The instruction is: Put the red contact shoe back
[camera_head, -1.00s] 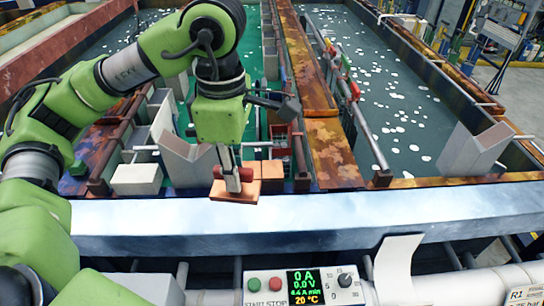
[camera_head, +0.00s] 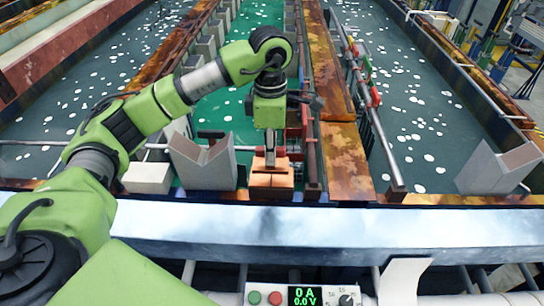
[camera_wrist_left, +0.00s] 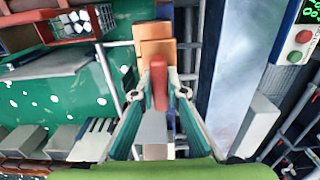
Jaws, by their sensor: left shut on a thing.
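My left gripper (camera_head: 270,158) points down over the orange copper-coloured block (camera_head: 271,180) by the near rim of the green tank. It is shut on the red contact shoe (camera_wrist_left: 158,85), which sits between the fingertips in the left wrist view. In that view the orange block (camera_wrist_left: 156,48) lies just beyond the shoe; I cannot tell whether they touch. In the head view the fingers mostly hide the shoe. My right gripper is not in view.
A grey V-shaped saddle (camera_head: 203,162) and a pale block (camera_head: 148,177) stand left of the gripper. A red basket (camera_wrist_left: 73,24) shows in the wrist view. A metal ledge (camera_head: 330,230) runs along the front, with a control panel (camera_head: 305,297) below it.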

